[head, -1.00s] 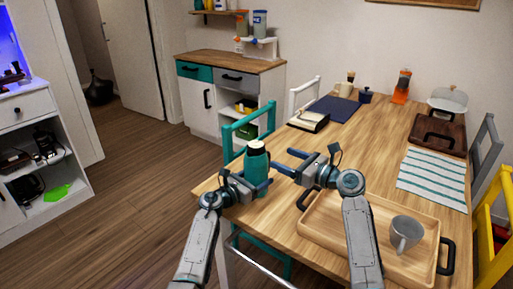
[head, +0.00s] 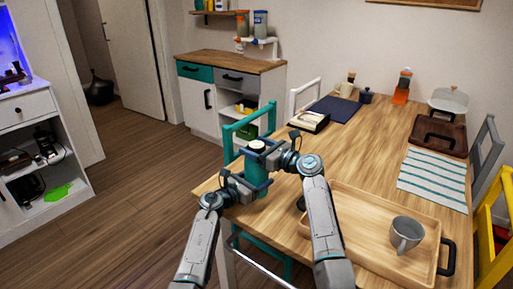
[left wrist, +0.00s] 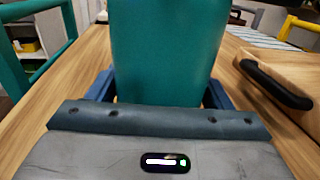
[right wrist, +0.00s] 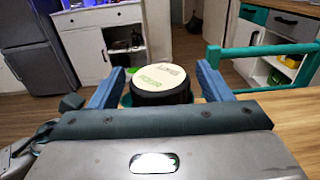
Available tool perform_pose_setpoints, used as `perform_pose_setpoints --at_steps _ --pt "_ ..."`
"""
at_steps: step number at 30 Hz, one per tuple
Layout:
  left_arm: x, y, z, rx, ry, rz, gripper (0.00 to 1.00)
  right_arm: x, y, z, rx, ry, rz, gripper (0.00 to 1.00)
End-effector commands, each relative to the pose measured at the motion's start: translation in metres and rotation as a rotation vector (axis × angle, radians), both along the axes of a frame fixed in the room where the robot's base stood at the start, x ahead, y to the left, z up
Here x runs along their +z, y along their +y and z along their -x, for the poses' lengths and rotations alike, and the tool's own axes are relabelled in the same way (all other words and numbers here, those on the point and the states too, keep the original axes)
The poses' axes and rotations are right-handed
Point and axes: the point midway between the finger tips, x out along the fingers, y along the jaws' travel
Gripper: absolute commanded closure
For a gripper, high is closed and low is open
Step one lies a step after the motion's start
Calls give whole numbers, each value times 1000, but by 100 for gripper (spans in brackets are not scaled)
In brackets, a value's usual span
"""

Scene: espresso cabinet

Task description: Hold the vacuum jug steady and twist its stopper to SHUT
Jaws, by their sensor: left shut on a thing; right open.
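The teal vacuum jug (left wrist: 165,45) stands upright at the table's near left corner; it also shows in the head view (head: 255,170). My left gripper (head: 254,184) is shut around its body, with blue fingers on both sides in the left wrist view. The stopper (right wrist: 160,78) has a cream top with green lettering, too small to read surely, and a dark rim. My right gripper (right wrist: 158,85) is open, with one blue finger on each side of the stopper and gaps showing. In the head view it reaches the jug's top from the right.
A wooden tray (head: 350,196) with a grey mug (head: 405,232) lies to the right, close to my right arm. A teal chair (head: 240,128) stands behind the jug. A striped cloth (head: 433,178) lies farther right. The table's middle is clear.

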Motion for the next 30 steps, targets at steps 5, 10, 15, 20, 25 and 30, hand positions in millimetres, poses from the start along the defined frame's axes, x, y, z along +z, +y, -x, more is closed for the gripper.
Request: perform_pose_setpoints --at_steps 5,10,15,20,25,30 --pt "0 0 0 0 0 0 73 0 0 0 0 0 0 50" --pt "0 0 0 0 0 0 73 0 0 0 0 0 0 73" --pt "0 0 0 0 0 0 73 -2 1 1 -39 3 2 73" --pt "0 0 0 0 -1 -1 73 -2 2 1 -160 3 1 73" --pt "0 0 0 -1 -1 -1 73 -2 1 1 -288 3 1 73" --pt "0 0 0 -1 -1 -1 73 -2 1 1 -376 4 2 73"
